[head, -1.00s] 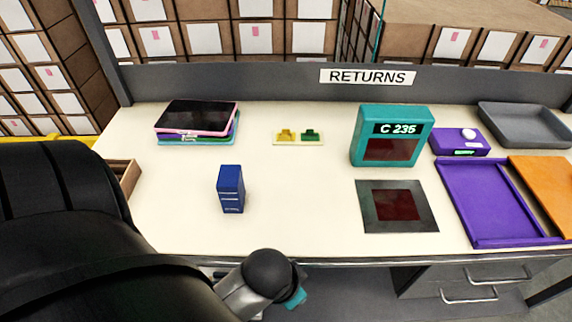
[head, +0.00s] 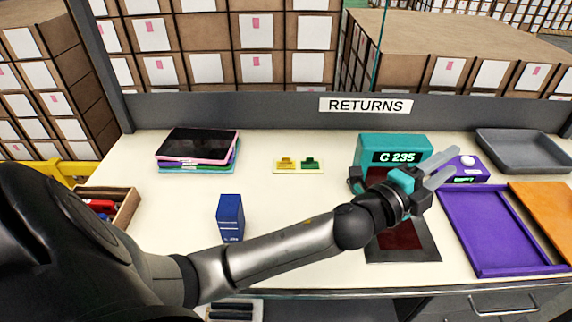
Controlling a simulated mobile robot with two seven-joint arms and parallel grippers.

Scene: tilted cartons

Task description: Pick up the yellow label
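The yellow label (head: 286,162) is a small yellow piece on a pale holder (head: 298,171) near the back middle of the table. A green piece (head: 309,163) sits beside it on the same holder. My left gripper (head: 447,167) is at the right, in front of the teal C 235 box. Its two pale fingers point up and right, spread apart with nothing between them. It is well to the right of the yellow label. My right gripper is not in view.
The teal box (head: 392,145) is partly hidden by my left gripper. A blue box (head: 230,217) stands left of centre. Stacked tablets (head: 199,146) lie at the back left. A purple tray (head: 492,230) and a grey bin (head: 521,149) are at the right. The table around the holder is clear.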

